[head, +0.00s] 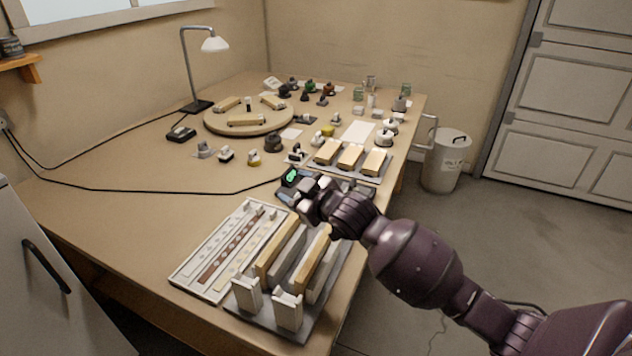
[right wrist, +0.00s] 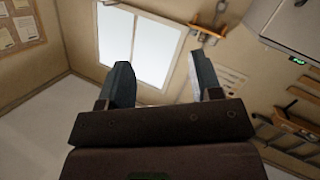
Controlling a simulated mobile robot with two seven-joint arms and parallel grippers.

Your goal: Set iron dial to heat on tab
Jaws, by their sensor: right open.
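My left gripper is not in view.
A grey rack with wooden blocks (head: 322,297) and a marked tray (head: 188,272) lie at the bench's front. A block tray (head: 380,178) sits behind my right gripper. A round wooden turntable (head: 284,120) and lamp (head: 216,44) stand farther back.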

